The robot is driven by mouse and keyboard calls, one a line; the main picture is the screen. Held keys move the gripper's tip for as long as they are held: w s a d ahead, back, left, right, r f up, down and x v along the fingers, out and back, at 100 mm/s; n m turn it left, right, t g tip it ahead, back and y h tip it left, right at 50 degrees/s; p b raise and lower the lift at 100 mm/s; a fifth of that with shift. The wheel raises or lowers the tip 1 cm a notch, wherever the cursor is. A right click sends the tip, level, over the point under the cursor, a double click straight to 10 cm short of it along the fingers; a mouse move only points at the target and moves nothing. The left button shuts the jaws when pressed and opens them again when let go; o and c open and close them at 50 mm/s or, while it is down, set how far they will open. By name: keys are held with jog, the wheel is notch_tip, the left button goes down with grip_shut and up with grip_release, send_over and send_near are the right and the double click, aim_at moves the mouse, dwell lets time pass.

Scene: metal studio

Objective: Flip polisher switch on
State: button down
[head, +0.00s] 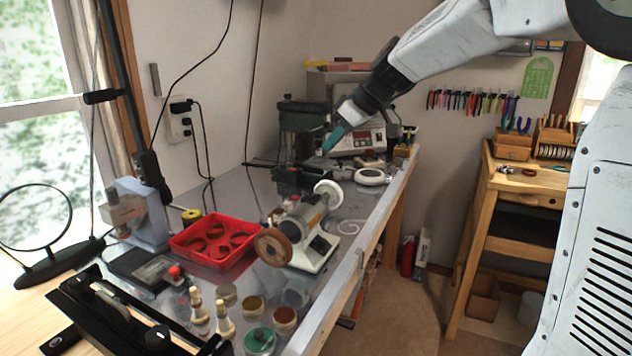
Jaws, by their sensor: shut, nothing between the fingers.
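The polisher (308,224) stands upright on the metal-topped bench. It is cream-coloured, with a brown wheel (272,247) at its near left end and a white wheel (328,193) at its far right end. A dark switch panel (320,245) shows on the right side of its base; the switch position is too small to tell. My gripper (330,144) has teal fingertips. It is shut and empty, above and beyond the polisher in the picture, apart from it, pointing down and left.
A red tray (213,246) sits left of the polisher. Small jars (285,319) and brushes (224,320) stand in front. A dark vise (297,176) and a box with a display (358,139) are behind. A white round item (372,176) lies near the bench's right edge.

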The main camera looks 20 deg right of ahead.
jog(key=shift+d, duration=1.25)
send_over(311, 194)
jog(key=s+d, duration=0.2)
notch_tip(311, 194, down, 8)
jog(key=r, duration=0.1)
notch_tip(311, 194, down, 4)
jog(key=shift+w+a+r, duration=0.1)
jog(key=shift+w, duration=0.05)
jog(key=shift+f, duration=0.6)
